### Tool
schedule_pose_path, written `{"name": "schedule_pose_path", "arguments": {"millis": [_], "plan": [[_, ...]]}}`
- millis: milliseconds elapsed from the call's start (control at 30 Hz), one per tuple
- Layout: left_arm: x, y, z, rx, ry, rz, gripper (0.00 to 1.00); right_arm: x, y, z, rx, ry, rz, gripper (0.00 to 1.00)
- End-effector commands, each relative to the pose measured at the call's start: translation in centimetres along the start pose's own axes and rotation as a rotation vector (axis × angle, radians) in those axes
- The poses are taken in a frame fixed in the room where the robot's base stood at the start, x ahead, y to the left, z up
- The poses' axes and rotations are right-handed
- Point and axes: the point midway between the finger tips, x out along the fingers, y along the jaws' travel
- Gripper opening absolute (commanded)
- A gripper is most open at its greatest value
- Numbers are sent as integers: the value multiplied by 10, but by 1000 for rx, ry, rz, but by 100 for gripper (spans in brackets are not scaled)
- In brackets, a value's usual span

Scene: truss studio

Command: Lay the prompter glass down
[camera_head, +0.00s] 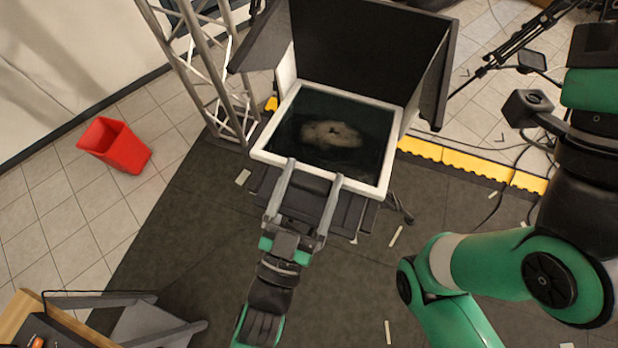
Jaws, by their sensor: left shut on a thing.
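The prompter glass (345,115) is a dark, reflective pane in a white frame, in the middle of the head view below a black hood (365,40). A pale blurred shape shows in the pane. I cannot tell its exact tilt. My left gripper (314,173) reaches up from below, with its two grey fingers at the near edge of the white frame. It is shut on the prompter glass; the exact contact is hard to see. My right arm shows at the right, but its gripper is out of view.
Black side flaps flank the glass. A truss tower (208,70) stands at left, near a red bin (114,146). A yellow cable ramp (465,162) and a black tripod (515,45) are at right. A table corner (30,312) is bottom left. The dark mat in front is mostly clear.

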Motion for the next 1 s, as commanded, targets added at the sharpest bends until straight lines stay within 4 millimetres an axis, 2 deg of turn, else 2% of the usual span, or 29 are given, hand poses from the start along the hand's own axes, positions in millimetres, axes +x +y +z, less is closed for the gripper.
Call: {"name": "schedule_pose_path", "arguments": {"millis": [33,367,400,467,833,1000], "plan": [[0,-1,10,3,-26,-3,0,-1,0,1,0,0,0,50],[0,0,9,3,-25,-3,0,0,0,0,0,0,0,50],[0,0,9,3,-25,-3,91,0,0,0,0,0,0,50],[0,0,8,2,-24,-3,100,0,0,0,0,0,0,50],[-1,0,5,1,-15,-2,100,0,0,0,0,0,0,50],[-22,0,7,0,-17,0,100,-4,0,3,0,0,0,50]]}}
